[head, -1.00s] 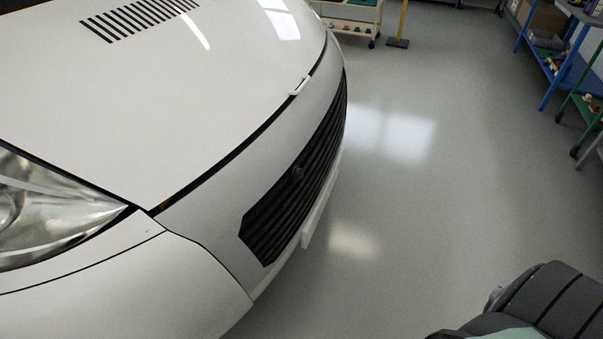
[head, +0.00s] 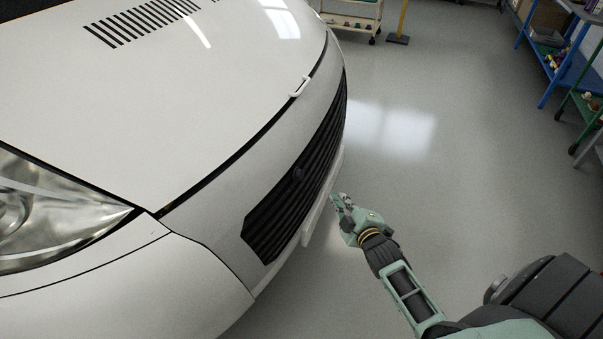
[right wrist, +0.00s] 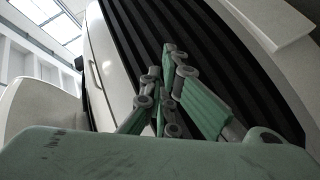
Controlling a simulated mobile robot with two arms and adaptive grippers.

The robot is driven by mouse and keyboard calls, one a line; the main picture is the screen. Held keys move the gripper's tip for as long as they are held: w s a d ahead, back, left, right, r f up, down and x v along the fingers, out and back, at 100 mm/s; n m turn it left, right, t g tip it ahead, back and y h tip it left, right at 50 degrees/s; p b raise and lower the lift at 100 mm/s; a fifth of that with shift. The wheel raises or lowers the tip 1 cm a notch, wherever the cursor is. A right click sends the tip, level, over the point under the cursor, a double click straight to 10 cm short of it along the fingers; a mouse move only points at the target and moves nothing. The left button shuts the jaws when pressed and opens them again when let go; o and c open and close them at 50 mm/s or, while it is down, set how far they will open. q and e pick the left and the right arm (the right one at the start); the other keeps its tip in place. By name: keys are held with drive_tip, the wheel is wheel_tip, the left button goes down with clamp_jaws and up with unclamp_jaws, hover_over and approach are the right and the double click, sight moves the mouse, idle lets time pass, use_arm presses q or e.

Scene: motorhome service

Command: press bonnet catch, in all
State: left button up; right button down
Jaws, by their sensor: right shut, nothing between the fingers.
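The white bonnet (head: 150,110) of the motorhome lies down over the front, with a thin dark gap along its front edge. A small white handle-like piece (head: 300,87) sits at that edge; I take it to be the catch, but cannot be sure. My right gripper (head: 337,199) is shut and empty, low in front of the dark grille (head: 300,180) and apart from the handle. In the right wrist view, its fingers (right wrist: 170,60) point up before the grille (right wrist: 205,50). My left gripper is not in view.
The headlight (head: 50,205) is at the left. A white strip (head: 318,208) juts out below the grille, close to my right gripper. The grey floor (head: 460,140) to the right is clear. A blue shelf unit (head: 550,80) and a trolley (head: 355,18) stand farther back.

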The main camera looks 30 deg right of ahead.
sight(300, 175)
wheel_tip(300, 175, up, 6)
drive_tip(key=w+d+t, duration=0.1)
drive_tip(key=shift+w+n, duration=0.15)
drive_tip(key=shift+n, duration=0.25)
drive_tip(key=shift+w+f, duration=0.1)
drive_tip(key=shift+f, duration=0.1)
drive_tip(key=w+a+f+b, duration=0.2)
drive_tip(key=w+a+b, duration=0.2)
drive_tip(key=w+b, duration=0.1)
drive_tip(key=shift+w+a+f, duration=0.3)
drive_tip(key=shift+w, duration=0.6)
drive_tip(key=shift+w, duration=0.1)
idle(0.5)
drive_tip(key=shift+w+a+f, duration=0.15)
drive_tip(key=shift+w+a, duration=0.05)
